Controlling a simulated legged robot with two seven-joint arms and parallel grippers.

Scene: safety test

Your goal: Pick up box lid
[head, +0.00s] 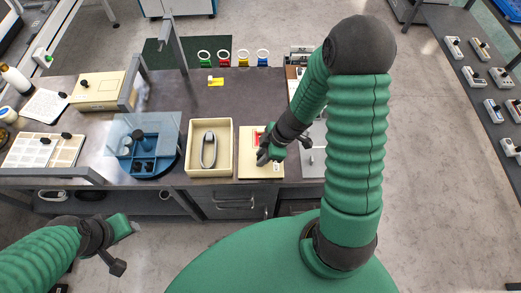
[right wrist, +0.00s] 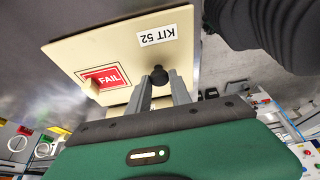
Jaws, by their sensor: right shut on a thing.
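The box lid (head: 247,168) is a flat cream panel beside the open cream box (head: 189,150), to its right. In the right wrist view the lid (right wrist: 120,45) carries a red FAIL label, a KIT 52 tag and a black knob (right wrist: 159,75). My right gripper (head: 263,157) is over the lid. In the right wrist view its fingers (right wrist: 161,90) are shut on the knob. Whether the lid is lifted is unclear. The open box holds a grey looped object (head: 208,150). My left gripper (head: 127,247) is off the table's front edge, away from the lid; its jaw opening is unclear.
A blue transparent container (head: 120,130) stands left of the box. A closed cream box (head: 98,92) and a compartment tray (head: 65,150) are farther left. Coloured ring-topped tags (head: 224,58) line the back edge. A grey post (head: 172,45) rises there. Bare tabletop lies behind the box.

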